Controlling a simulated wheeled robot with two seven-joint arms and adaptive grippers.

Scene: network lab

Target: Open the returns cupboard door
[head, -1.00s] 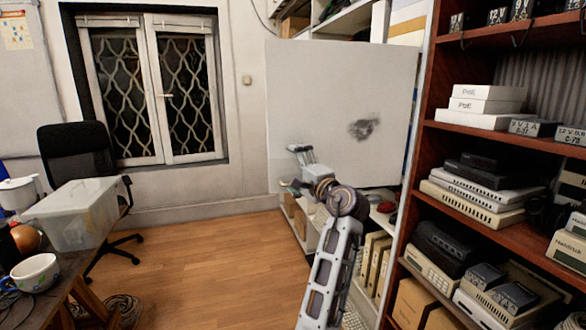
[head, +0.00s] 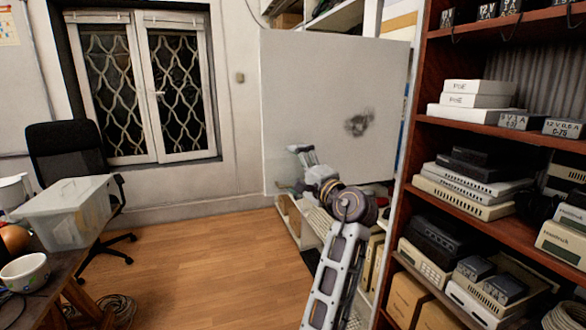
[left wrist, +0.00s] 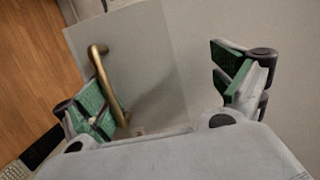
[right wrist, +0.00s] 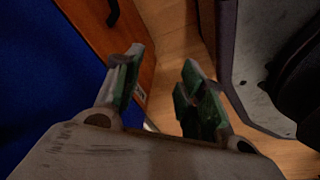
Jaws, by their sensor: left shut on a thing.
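The returns cupboard door (head: 330,95) is a plain pale panel with a dark smudge. It stands swung out from the cupboard (head: 295,225), whose lower shelves show below it. My left gripper (head: 298,168) is at the door's lower left part in the head view. In the left wrist view, the brass bar handle (left wrist: 108,85) lies between the fingers of the left gripper (left wrist: 160,82), close against the left finger. The gripper is shut on the handle, though its fingers stand wide apart. My right gripper (right wrist: 160,85) shows only in its wrist view, fingers apart and empty.
A brown shelf rack (head: 470,200) full of network gear stands close on the right. At left are a table with a clear bin (head: 65,215) and a black chair (head: 70,155). Open wooden floor (head: 190,265) lies between. A blue panel (right wrist: 40,80) is near the right gripper.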

